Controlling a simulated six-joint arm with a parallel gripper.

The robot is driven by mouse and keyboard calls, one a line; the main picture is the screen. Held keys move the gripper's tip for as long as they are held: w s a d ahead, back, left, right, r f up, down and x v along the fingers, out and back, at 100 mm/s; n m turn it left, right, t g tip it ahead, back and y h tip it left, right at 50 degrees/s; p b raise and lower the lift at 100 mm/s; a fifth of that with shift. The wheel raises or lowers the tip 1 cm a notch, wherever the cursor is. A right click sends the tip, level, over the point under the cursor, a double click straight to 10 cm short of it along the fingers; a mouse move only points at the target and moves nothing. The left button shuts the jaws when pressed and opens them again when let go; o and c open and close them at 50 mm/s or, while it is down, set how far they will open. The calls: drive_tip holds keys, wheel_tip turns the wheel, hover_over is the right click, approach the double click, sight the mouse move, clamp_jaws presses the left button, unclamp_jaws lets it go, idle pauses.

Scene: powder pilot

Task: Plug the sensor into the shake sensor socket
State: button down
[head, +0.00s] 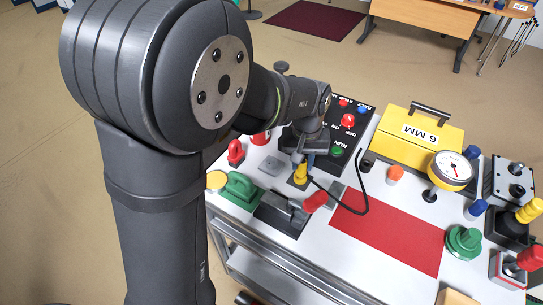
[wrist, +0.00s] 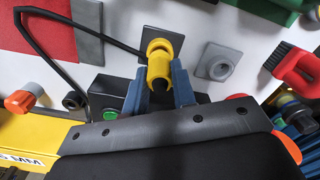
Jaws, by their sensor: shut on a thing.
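The sensor appears to be the yellow plug (head: 301,172) with a black cable. My gripper (head: 303,158) is shut on it from above. In the wrist view the yellow plug (wrist: 159,62) sits between the two blue fingers of my gripper (wrist: 160,90). It is over a dark square plate (wrist: 178,36); whether it touches or is seated there I cannot tell. Beside it is a light grey plate with a round grey socket (wrist: 219,62), also in the head view (head: 271,166). No label shows which is the shake sensor socket.
The black cable (head: 367,196) loops over the red mat (head: 390,232) towards the black control box (head: 345,115). Another grey plate (wrist: 86,30) lies nearby. A red-handled lever (head: 313,202), a green handle (head: 240,190) and a yellow case (head: 410,150) stand close around.

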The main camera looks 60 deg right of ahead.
drive_tip(key=shift+f, duration=0.8)
drive_tip(key=c, duration=1.1)
unclamp_jaws()
drive_tip(key=shift+c, duration=1.4)
drive_tip(key=shift+r, duration=0.1)
drive_tip(key=shift+r, duration=3.45)
drive_tip(key=shift+f, duration=0.1)
drive_tip(key=shift+f, duration=0.6)
